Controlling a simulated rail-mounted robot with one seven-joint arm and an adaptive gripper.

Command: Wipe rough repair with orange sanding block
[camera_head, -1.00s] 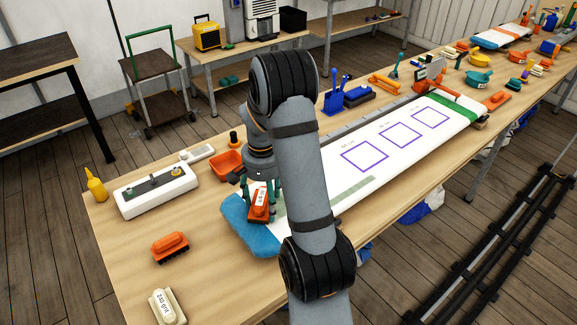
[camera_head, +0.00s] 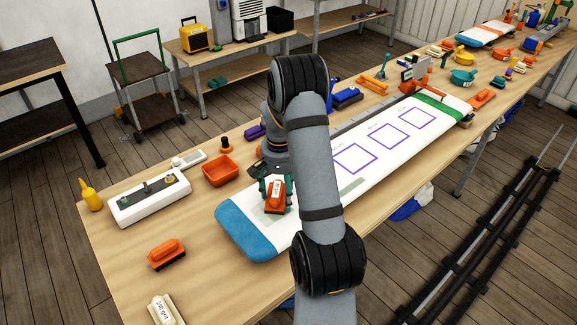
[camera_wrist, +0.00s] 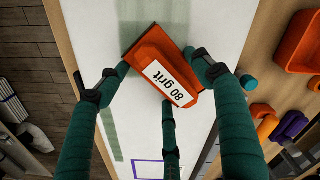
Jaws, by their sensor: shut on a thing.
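My gripper (camera_wrist: 160,78) has its three green fingers shut on the orange sanding block (camera_wrist: 160,50), which has a white label reading "80 grit". The block also shows in the head view (camera_head: 275,200), over the white spar (camera_head: 330,200) near its blue end. In the wrist view the block lies low over or on the white surface; contact cannot be told for sure. A pale grey-green rough patch (camera_wrist: 142,10) lies beside and partly under the block. A grey-green strip (camera_wrist: 110,128) runs on beyond it. Part of the spar is hidden behind my arm.
Another orange block with dark bristles (camera_head: 167,253) and a cream "240 grit" block (camera_head: 166,310) lie at the table's near left. An orange tray (camera_head: 221,171) and a white box (camera_head: 150,197) stand left of the spar. Purple squares (camera_head: 404,124) mark the spar further along.

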